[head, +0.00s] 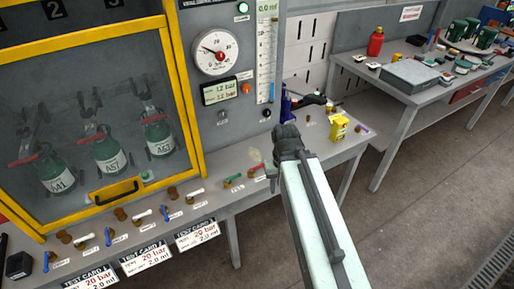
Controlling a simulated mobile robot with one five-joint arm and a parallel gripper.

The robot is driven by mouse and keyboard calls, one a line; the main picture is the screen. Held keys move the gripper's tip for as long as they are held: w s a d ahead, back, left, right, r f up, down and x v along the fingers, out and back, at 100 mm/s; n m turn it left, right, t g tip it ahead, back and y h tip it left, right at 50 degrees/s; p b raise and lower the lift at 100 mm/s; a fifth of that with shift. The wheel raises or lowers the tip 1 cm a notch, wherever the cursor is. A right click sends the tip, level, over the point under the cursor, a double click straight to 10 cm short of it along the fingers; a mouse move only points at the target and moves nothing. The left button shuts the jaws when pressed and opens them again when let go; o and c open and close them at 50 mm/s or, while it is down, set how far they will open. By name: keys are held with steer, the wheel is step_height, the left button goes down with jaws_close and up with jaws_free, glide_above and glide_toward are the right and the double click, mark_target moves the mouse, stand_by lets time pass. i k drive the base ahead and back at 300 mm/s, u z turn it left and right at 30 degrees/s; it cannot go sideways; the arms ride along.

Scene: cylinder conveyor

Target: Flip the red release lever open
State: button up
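A small red lever (258,168) stands at the right end of the row of valves on the bench ledge. It sits just right of a green lever (234,179), with a label below it. My arm reaches in from the lower right, and its dark joint is right of and above the red lever. A small grey part of my gripper (271,171) shows beside the lever, close to its right end. The rest of the gripper is hidden behind my arm. I cannot tell whether it touches the lever.
A yellow-framed cabinet (182,95) holds three green cylinders with red clamps. Valves with white and blue handles line the ledge below it. A gauge (215,50) and a display (220,91) are above. A yellow box (339,127) stands on the bench right of my arm.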

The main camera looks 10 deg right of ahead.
mark_target(256, 168)
steer(key=z, duration=0.05)
steer(key=i, duration=0.45)
steer(key=z, duration=0.15)
steer(key=k, duration=1.55)
steer(key=u, duration=1.05)
steer(key=i, duration=1.5)
